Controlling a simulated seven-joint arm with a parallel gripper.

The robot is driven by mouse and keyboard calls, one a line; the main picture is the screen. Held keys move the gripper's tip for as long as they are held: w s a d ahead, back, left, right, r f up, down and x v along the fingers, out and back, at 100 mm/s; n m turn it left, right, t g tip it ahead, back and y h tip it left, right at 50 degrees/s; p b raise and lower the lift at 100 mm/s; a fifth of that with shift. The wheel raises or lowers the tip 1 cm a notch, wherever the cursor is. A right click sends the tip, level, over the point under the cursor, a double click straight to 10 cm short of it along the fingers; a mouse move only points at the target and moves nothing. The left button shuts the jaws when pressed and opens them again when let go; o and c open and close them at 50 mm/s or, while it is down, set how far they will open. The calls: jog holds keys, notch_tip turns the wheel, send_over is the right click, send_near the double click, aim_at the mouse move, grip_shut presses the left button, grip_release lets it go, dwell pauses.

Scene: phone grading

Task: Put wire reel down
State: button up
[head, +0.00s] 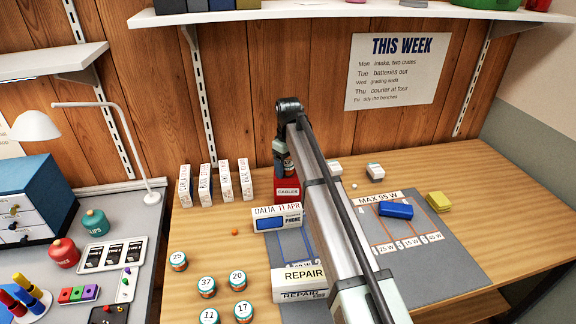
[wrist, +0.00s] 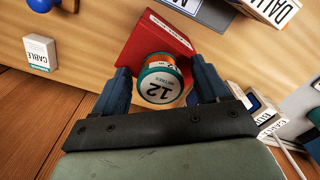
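A wire reel (wrist: 160,85) with a teal rim, an orange band and a white lid marked 12 sits between the two fingers of my gripper (wrist: 161,72) in the wrist view. Narrow gaps seem to show beside it, so I cannot tell whether the fingers grip it. The red box (wrist: 130,52) lies behind the reel in the wrist view. Whether the reel touches the box is hidden.
Several numbered reels stand at the front left, among them reel 37 (head: 207,287). White upright boxes (head: 225,180) stand left of the red box. The DALIA phone box (head: 278,217) is close in front.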

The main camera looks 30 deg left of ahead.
aim_at(288, 164)
jog(key=shift+r, duration=0.1)
notch_tip(288, 164, up, 12)
dwell(0.7)
dwell(0.4)
